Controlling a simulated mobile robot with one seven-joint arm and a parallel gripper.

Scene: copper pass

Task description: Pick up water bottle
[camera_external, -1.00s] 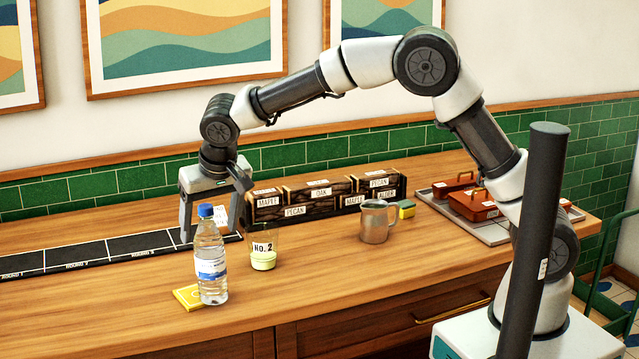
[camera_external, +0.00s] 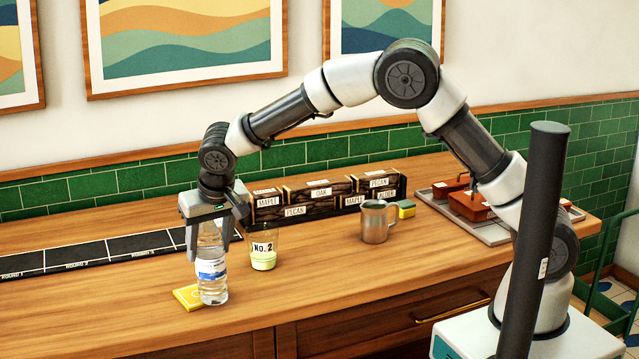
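The water bottle (camera_external: 211,272) is clear plastic with a blue and white label. It stands upright near the front of the wooden counter, beside or partly over a yellow flat item (camera_external: 188,297). My gripper (camera_external: 208,240) points down over the bottle's upper part, with a finger on each side of it. The gripper's body hides the bottle's blue cap. The fingers look spread, and I see no clear contact with the bottle.
A cup marked "NO. 2" (camera_external: 263,250) stands close to the bottle's right. A metal mug (camera_external: 375,222) and labelled wood boxes (camera_external: 310,199) are further right and back. A black strip with marked sections (camera_external: 100,250) lies to the left. The counter front is mostly clear.

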